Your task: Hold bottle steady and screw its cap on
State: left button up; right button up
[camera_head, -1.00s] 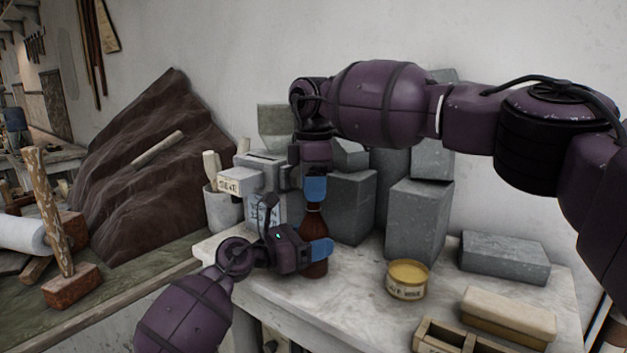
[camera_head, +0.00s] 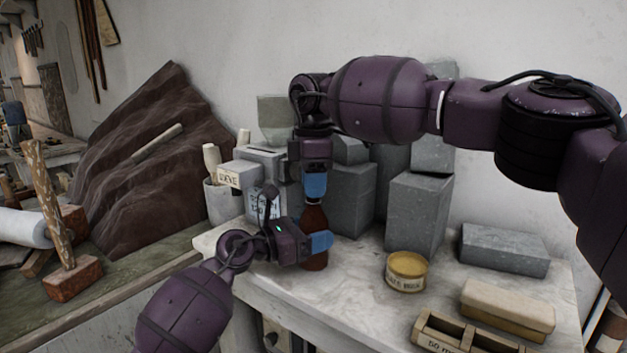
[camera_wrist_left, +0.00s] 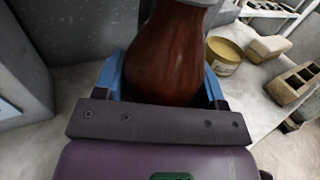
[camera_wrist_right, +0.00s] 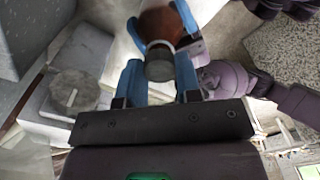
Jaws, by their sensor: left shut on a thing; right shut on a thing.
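A brown bottle (camera_head: 314,220) stands upright on the pale worktop, in front of grey stone blocks. My left gripper (camera_head: 318,243) is shut around its body from the left; the left wrist view shows the brown body (camera_wrist_left: 165,55) between the blue fingers (camera_wrist_left: 165,92). My right gripper (camera_head: 315,186) points down over the bottle's top and is shut on the cap. In the right wrist view the grey round cap (camera_wrist_right: 159,68) sits between the blue fingers (camera_wrist_right: 155,80), in line with the bottle (camera_wrist_right: 160,25). The thread is hidden.
Grey stone blocks (camera_head: 418,215) stand close behind and right of the bottle. A yellow tin (camera_head: 406,272), a cream block (camera_head: 508,305) and a compartmented wooden box (camera_head: 455,335) lie on the worktop (camera_head: 350,285) to the right. A tool pot (camera_head: 222,203) stands left.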

jog(key=shift+f, duration=0.25)
pick_arm(q)
grip_shut()
pick_arm(e)
jog(key=m, duration=0.8)
jog(key=shift+s+a+f, duration=0.2)
jog(key=shift+s+a, duration=0.05)
jog(key=shift+a, duration=0.1)
jog(key=shift+m, duration=0.5)
jog(key=shift+w+d+r+m, duration=0.1)
jog(key=shift+d+m, duration=0.1)
jog(key=shift+m, duration=0.2)
jog(key=o, duration=0.9)
jog(key=shift+w+d, duration=0.1)
jog(key=shift+r, duration=0.15)
